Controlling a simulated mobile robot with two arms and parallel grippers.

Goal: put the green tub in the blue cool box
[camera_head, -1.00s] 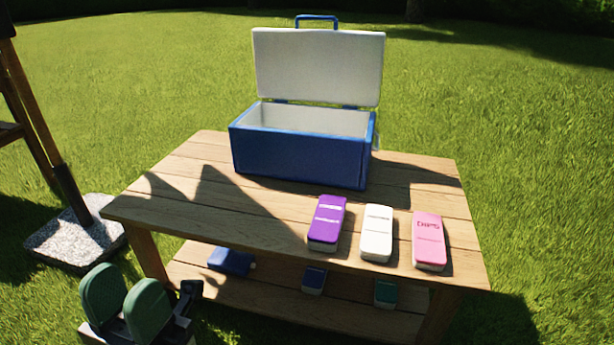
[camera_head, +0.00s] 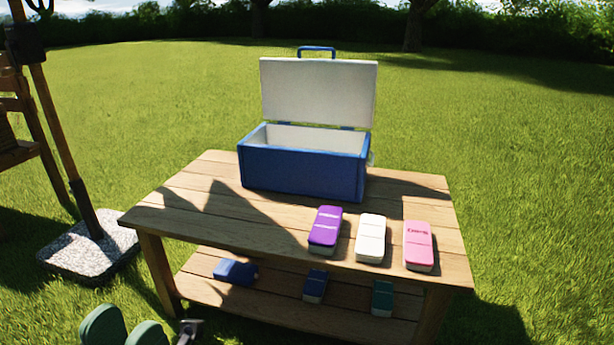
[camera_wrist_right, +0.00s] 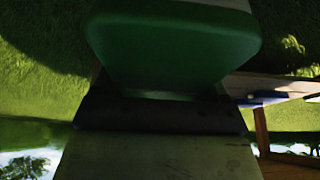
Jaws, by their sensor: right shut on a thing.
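The blue cool box (camera_head: 300,172) stands at the back of the wooden table with its white-lined lid raised. The visible part of its inside is bare. A green tub with a pale end (camera_wrist_right: 175,50) fills the upper middle of the right wrist view, close to the camera. My right gripper (camera_wrist_right: 160,108) is shut on it; neither shows in the head view. My left gripper (camera_head: 126,330) shows at the bottom left of the head view, well short of the table. Its green fingers are apart with nothing visible between them.
Purple (camera_head: 325,230), white (camera_head: 370,238) and pink (camera_head: 418,245) tubs lie along the table's (camera_head: 215,235) front right. The lower shelf holds two blue things (camera_head: 235,271) (camera_head: 315,285) and a teal tub (camera_head: 382,298). The left tabletop is clear. A stone-based post (camera_head: 90,245) stands left.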

